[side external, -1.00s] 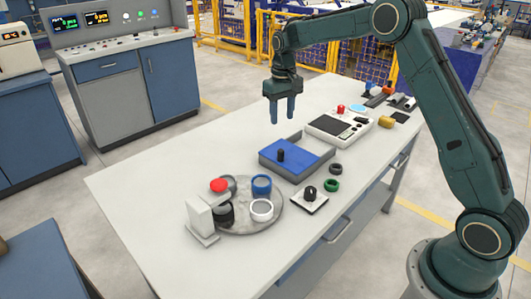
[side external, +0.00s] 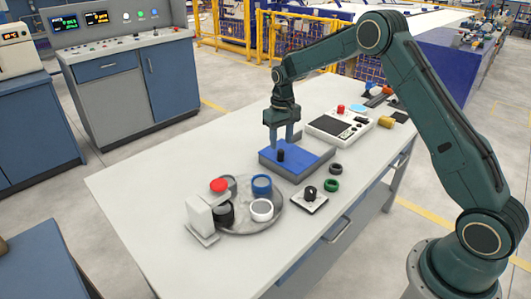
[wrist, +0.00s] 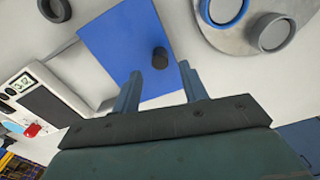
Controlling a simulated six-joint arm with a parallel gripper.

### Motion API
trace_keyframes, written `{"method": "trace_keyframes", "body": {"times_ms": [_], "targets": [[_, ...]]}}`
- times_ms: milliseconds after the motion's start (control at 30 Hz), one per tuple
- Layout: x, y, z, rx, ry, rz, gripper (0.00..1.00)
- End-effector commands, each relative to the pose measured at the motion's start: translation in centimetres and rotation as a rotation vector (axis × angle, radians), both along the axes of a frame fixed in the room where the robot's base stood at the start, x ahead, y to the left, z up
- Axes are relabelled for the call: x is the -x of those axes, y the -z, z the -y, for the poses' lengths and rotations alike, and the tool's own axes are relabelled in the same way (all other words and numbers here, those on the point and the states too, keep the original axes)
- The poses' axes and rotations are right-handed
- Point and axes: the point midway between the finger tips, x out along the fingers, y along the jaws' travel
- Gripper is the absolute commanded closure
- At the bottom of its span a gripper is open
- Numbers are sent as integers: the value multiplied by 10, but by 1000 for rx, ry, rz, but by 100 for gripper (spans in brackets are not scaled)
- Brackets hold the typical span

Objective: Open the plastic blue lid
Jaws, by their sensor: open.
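The blue lid (side external: 304,160) lies flat on a grey box on the white table; a short dark knob (side external: 281,156) stands up from it. The lid also shows in the wrist view (wrist: 112,45), with its knob (wrist: 159,57) just beyond the fingertips. My gripper (side external: 281,146) is open and empty, fingers pointing down, low over the lid near the knob. In the wrist view the knob appears in line with the gap between the fingers (wrist: 160,75). I cannot tell whether the fingertips are level with the knob's top. The box's inside is hidden near the gripper.
A round grey tray (side external: 240,226) with several coloured rings and cups stands left of the box. A black knob on a small plate (side external: 310,199), a green ring (side external: 331,185) and a dark ring (side external: 336,168) lie at its right. A control panel (side external: 340,127) stands behind.

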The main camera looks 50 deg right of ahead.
Motion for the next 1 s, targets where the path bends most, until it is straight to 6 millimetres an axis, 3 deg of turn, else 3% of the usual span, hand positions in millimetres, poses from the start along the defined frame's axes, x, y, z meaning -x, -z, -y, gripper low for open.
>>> {"method": "trace_keyframes", "body": {"times_ms": [100, 333, 767, 867, 1000], "targets": [[1, 19, 0, -1, 0, -3, 57], [0, 42, 0, 0, 0, -1, 57], [0, 50, 0, 0, 0, 0, 57], [0, 50, 0, 0, 0, 0, 70], [0, 50, 0, 0, 0, 0, 98]]}}
